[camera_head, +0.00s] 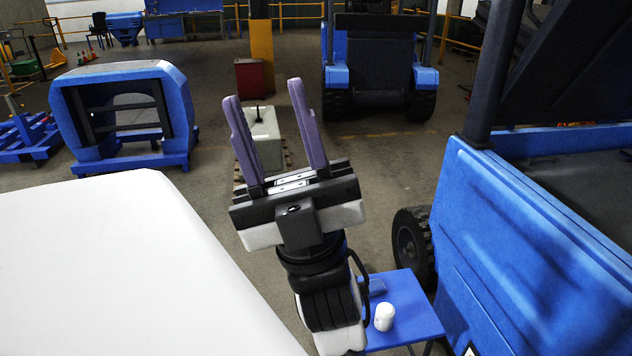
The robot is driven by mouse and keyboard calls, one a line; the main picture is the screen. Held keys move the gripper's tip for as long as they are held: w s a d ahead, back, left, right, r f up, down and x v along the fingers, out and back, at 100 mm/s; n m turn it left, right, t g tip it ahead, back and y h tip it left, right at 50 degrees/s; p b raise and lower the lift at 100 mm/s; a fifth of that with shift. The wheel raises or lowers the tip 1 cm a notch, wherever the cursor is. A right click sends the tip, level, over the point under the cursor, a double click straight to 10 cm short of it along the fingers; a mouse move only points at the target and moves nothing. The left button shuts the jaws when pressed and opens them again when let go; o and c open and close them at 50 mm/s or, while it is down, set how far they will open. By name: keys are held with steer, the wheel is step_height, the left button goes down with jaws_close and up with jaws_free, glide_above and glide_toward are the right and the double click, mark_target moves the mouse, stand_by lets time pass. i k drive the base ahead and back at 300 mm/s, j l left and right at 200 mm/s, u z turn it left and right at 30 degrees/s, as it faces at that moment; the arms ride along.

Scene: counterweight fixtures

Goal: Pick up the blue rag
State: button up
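My gripper (263,92) is raised in the middle of the view. Its two purple fingers point up and stand apart with nothing between them. A small dark blue item (377,287) lies on a small blue table (413,301) at the lower right, partly beside my arm. It may be the blue rag, but it is too small and dark to be sure. My gripper is well above and to the left of it in the picture. My arm hides the left part of the table.
A white rounded object (384,317) stands on the small table, just in front of the dark blue item. A large blue vehicle (530,250) with a black tyre (412,245) stands close to the table's right. Behind are a blue forklift (376,65) and a blue counterweight (125,110).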

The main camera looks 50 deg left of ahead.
mark_target(377, 286)
steer(key=u, duration=1.1)
steer(key=i+l+u, duration=0.3)
steer(key=i, duration=0.3)
steer(key=i+l+u, duration=0.35)
steer(key=i+l, duration=0.15)
steer(key=i, duration=0.1)
